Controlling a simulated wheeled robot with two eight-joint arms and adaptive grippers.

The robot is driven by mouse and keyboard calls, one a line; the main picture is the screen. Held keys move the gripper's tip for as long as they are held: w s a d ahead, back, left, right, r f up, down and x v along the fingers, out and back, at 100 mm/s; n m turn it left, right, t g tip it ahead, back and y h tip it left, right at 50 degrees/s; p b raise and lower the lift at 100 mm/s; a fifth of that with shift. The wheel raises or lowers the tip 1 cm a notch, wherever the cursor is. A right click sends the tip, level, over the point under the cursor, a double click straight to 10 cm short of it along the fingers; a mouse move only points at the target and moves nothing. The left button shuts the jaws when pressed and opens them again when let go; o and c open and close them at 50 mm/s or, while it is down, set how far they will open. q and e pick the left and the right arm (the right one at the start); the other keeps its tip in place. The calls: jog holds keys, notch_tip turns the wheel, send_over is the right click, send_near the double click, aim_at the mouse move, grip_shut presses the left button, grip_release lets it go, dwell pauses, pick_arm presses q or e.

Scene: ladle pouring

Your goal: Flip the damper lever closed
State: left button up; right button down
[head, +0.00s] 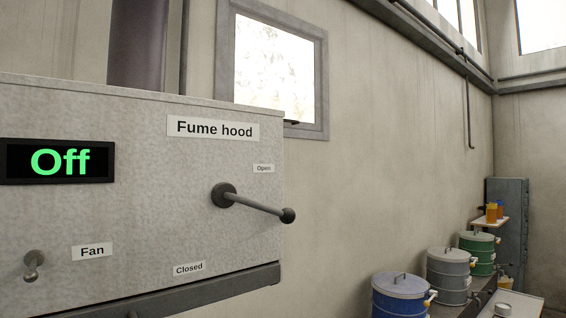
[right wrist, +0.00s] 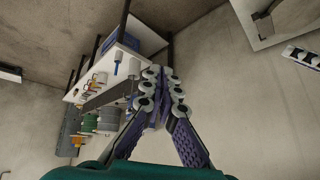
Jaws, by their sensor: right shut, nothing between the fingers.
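The damper lever (head: 255,205) is a grey rod with a dark ball knob on the front of the fume hood (head: 140,240). It points right and slightly down from its round pivot. Its rod lies just below the "Open" label (head: 263,168). The "Closed" label (head: 189,268) sits below and to the left of the pivot. My right gripper (right wrist: 162,75) shows only in the right wrist view, shut and empty. The lever is not clearly seen in that view, so their distance cannot be told. My left gripper is not in view.
A display (head: 57,161) reads "Off" in green. A fan knob (head: 33,262) is at lower left. Blue (head: 400,295), grey and green drums stand at lower right, near a small shelf with orange bottles. A window (head: 273,70) is in the wall behind.

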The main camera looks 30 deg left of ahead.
jog(key=w+a+r+n+g+y+p, duration=0.1)
jog(key=a+r+n+y+p, duration=0.2)
jog(key=a+r+p, duration=0.5)
jog(key=w+a+r+n+g+y+p, duration=0.2)
jog(key=a+r+p, duration=0.6)
jog(key=r, duration=2.4)
jog(key=w+a+r+n+g+y+p, duration=0.1)
jog(key=w+a+r+n+y+p, duration=0.1)
jog(key=a+r+n+y+p, duration=0.2)
jog(key=a+r+p, duration=0.2)
jog(key=a+r, duration=0.2)
jog(key=r, duration=0.4)
jog(key=a+r+p, duration=0.1)
jog(key=a+r, duration=0.3)
jog(key=r, duration=0.4)
jog(key=shift+a+r+g+p, duration=0.15)
jog(key=shift+a+g+p, duration=0.1)
jog(key=shift+g+p, duration=0.15)
jog(key=p, duration=0.1)
send_over(258, 206)
jog(key=w+d, duration=0.4)
notch_tip(258, 206, down, 5)
jog(key=f, duration=0.2)
jog(key=s+f, duration=0.1)
jog(key=shift+a+f+p, duration=0.35)
jog(key=shift+f+p, duration=0.05)
